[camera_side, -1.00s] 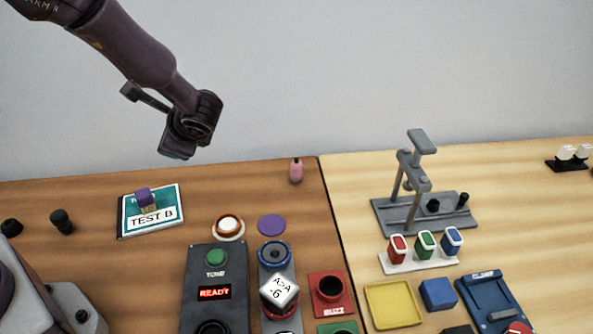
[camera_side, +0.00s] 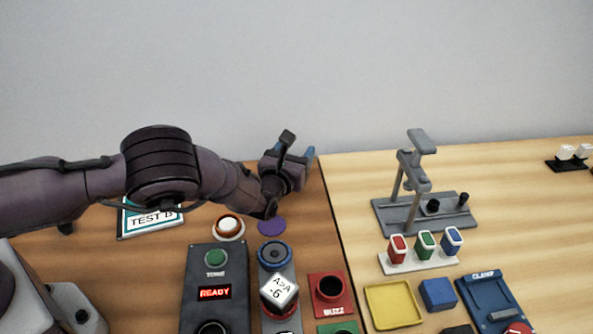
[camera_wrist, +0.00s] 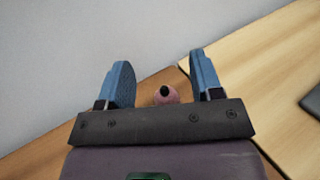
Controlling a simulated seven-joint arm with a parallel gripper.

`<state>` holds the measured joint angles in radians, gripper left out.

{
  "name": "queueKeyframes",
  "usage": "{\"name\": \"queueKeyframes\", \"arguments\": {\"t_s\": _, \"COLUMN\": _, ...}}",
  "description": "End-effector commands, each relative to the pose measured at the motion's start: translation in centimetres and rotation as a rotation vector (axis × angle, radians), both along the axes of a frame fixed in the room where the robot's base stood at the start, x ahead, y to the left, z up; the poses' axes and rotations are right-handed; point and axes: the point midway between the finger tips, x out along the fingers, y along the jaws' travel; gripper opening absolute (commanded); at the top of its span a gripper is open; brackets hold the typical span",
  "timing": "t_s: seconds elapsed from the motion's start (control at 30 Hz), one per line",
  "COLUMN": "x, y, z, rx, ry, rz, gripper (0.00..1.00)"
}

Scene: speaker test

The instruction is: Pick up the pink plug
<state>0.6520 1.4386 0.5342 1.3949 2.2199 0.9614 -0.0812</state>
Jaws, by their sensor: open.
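The pink plug (camera_wrist: 166,96) shows in the wrist view between the two blue fingers of my gripper (camera_wrist: 162,82). It is pink with a dark top, and its lower part is hidden behind the gripper's dark crossbar. I see clear gaps between the plug and both fingers, which stand wide apart. How far the plug is from the fingertips along their length I cannot tell. In the side view my gripper (camera_side: 300,147) is at the back of the brown table, and it hides the plug there.
A purple disc (camera_side: 271,227) and a white-and-orange button (camera_side: 229,226) lie in front of my gripper. The dark READY panel (camera_side: 216,258) and a blue ring (camera_side: 275,253) stand nearer. A grey stand (camera_side: 411,213) is to the right. The wall is behind.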

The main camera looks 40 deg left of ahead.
Motion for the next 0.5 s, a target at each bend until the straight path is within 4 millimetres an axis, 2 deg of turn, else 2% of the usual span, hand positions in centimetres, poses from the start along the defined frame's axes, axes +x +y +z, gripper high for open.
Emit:
{"name": "queueKeyframes", "arguments": {"t_s": 0.27, "x": -0.1, "y": 0.1, "z": -5.0, "rx": -0.001, "ry": 0.003, "rz": 0.002, "gripper": 0.60}}
{"name": "queueKeyframes", "arguments": {"t_s": 0.33, "x": 1.2, "y": 0.5, "z": -4.5, "rx": -0.004, "ry": -0.002, "rz": 0.004, "gripper": 0.60}}
{"name": "queueKeyframes", "arguments": {"t_s": 0.5, "x": 2.6, "y": 0.9, "z": -4.5, "rx": -0.002, "ry": 0.000, "rz": 0.003, "gripper": 0.60}}
